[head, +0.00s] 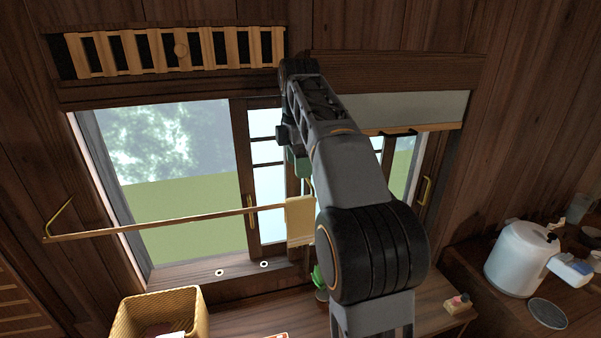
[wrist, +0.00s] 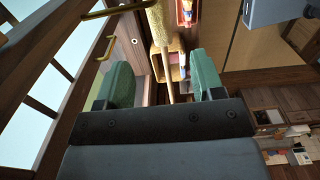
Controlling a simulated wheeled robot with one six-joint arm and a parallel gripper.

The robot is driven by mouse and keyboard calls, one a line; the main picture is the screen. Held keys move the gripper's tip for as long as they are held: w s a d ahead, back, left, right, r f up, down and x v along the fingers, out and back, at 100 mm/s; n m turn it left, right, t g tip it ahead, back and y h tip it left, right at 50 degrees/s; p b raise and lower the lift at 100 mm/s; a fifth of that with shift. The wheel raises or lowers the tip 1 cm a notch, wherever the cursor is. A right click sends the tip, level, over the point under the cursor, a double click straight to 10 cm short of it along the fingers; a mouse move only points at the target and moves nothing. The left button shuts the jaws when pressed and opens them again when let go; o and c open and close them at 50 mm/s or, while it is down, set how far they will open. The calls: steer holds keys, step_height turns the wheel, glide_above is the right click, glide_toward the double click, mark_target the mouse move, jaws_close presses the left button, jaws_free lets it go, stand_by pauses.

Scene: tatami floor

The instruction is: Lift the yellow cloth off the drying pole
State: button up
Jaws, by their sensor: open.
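The pale yellow cloth (head: 300,222) hangs over the right end of the thin drying pole (head: 160,224), which runs across the window. My arm hides part of the area to the cloth's right. My gripper (head: 298,160) is above the cloth in the head view, partly covered by my own arm. In the wrist view my gripper (wrist: 160,84) has its two green fingers wide apart with nothing held. A yellowish strip that looks like the cloth (wrist: 160,24) shows beyond and between the fingertips. I cannot tell the exact distance to it.
A woven basket (head: 190,300) stands on the wooden counter (head: 245,303) below the pole. A green plant (head: 318,277) stands close under the cloth. A white rice cooker (head: 518,258) is far right. The window frame (head: 238,170) lies behind the pole.

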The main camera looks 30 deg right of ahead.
mark_target(300, 200)
step_height(300, 200, down, 14)
steer(key=shift+r, duration=0.25)
stand_by(0.3)
steer(key=shift+c, duration=0.3)
